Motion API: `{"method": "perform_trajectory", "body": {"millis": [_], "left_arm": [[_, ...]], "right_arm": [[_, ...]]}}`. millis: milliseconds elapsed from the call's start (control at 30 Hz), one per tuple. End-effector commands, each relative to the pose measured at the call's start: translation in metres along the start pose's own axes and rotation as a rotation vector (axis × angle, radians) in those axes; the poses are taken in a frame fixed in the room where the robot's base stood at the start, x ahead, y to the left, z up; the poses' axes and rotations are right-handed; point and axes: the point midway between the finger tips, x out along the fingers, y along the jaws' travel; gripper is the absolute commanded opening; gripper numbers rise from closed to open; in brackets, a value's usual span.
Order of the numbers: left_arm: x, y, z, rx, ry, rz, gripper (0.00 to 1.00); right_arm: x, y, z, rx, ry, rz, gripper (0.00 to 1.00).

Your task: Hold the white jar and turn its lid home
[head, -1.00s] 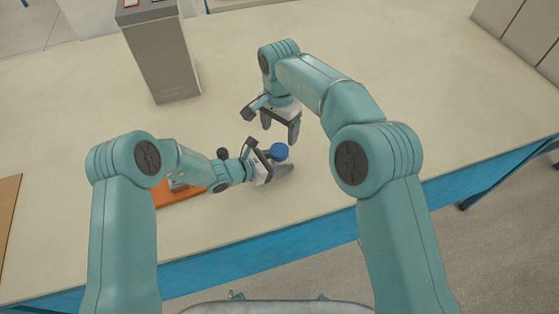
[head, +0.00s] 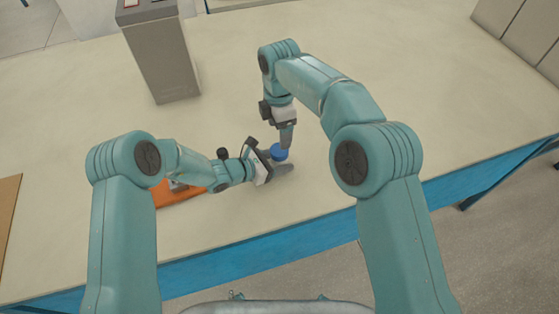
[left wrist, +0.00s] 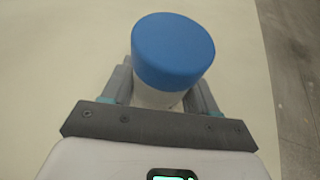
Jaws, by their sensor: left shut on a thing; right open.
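The white jar (left wrist: 155,97) stands between the fingers of my left gripper, which is shut on its body; the left wrist view shows this from close up. The jar's blue lid (left wrist: 173,50) sits on top of it and also shows in the head view (head: 279,153). My left gripper (head: 279,170) is low over the table at the jar. My right gripper (head: 287,142) is open and points down just above and behind the lid, its fingers partly overlapping it in the head view. Whether the fingers touch the lid I cannot tell. The jar's body is mostly hidden in the head view.
An orange mat (head: 178,195) lies under my left forearm with a small object on it. A tall grey box (head: 165,60) stands at the back left. A brown board (head: 9,205) lies at the far left. The table (head: 420,110) is clear to the right.

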Motion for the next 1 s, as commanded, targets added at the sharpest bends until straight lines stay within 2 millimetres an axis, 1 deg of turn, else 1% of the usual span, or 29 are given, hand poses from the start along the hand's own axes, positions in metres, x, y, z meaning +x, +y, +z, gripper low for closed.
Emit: {"method": "perform_trajectory", "body": {"millis": [33,100,233,367,667,767,867,1000], "left_arm": [[0.000,0.000,0.000,0.000,-0.001,0.000,0.00],[0.000,0.000,0.000,0.000,-0.001,0.000,0.00],[0.000,0.000,0.000,0.000,-0.001,0.000,0.00],[0.000,0.000,0.000,0.000,-0.001,0.000,0.00],[0.000,0.000,0.000,0.000,-0.001,0.000,0.00],[0.000,0.000,0.000,0.000,-0.001,0.000,0.00],[0.000,0.000,0.000,0.000,-0.001,0.000,0.00],[0.000,0.000,0.000,0.000,-0.001,0.000,0.00]], "right_arm": [[0.000,0.000,0.000,-0.081,0.000,0.000,0.78],[0.000,0.000,0.000,-0.186,0.000,0.000,0.78],[0.000,0.000,0.000,-0.309,0.000,0.000,0.78],[0.000,0.000,0.000,-0.350,0.000,0.000,0.78],[0.001,0.000,0.000,-0.350,0.000,-0.001,0.78],[0.008,-0.001,0.000,-0.350,0.000,-0.003,0.78],[0.022,-0.001,0.000,-0.350,0.000,-0.005,0.78],[0.046,-0.001,0.000,-0.349,0.000,-0.005,0.78]]}}
